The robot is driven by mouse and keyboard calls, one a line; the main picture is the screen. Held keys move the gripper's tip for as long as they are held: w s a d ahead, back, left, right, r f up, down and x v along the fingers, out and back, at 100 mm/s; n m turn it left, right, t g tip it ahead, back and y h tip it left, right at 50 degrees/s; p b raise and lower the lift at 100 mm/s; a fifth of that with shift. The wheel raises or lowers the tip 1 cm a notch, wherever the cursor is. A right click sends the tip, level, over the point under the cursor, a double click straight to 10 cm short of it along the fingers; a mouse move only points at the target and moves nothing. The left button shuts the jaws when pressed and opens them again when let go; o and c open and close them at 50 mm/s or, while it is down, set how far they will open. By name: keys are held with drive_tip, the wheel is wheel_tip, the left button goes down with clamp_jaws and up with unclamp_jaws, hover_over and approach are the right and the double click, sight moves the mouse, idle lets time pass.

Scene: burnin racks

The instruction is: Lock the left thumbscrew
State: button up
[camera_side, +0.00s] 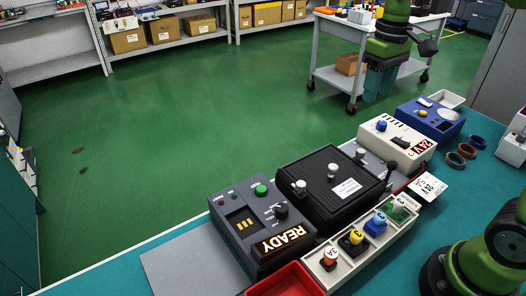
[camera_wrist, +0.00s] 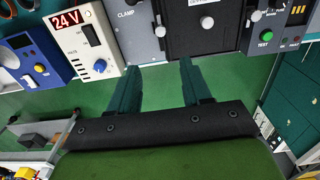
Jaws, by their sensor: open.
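The black box lid (camera_side: 335,205) has a silver thumbscrew (camera_side: 300,185) near its left end and another (camera_side: 361,154) at its right end. A grey knob (camera_side: 332,170) stands between them. In the wrist view, turned about, the lid (camera_wrist: 205,45) lies at the top. The left-end thumbscrew there is on the right (camera_wrist: 255,16), the middle knob (camera_wrist: 207,22) is central, and the other thumbscrew (camera_wrist: 160,31) is on the left. Whether either is locked cannot be told. My gripper (camera_wrist: 159,66) is open and empty, clear of the thumbscrews.
Left of the lid is a grey test unit (camera_side: 262,220) with a lit READY sign. To the right are a white 24 V supply (camera_side: 398,140) and a blue unit (camera_side: 432,118). In front are a tray of numbered knobs (camera_side: 335,272) and a red bin (camera_side: 285,280).

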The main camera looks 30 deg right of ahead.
sight(361, 150)
wheel_tip(361, 150, down, 16)
drive_tip(key=shift+f, duration=0.2)
idle(0.4)
clamp_jaws()
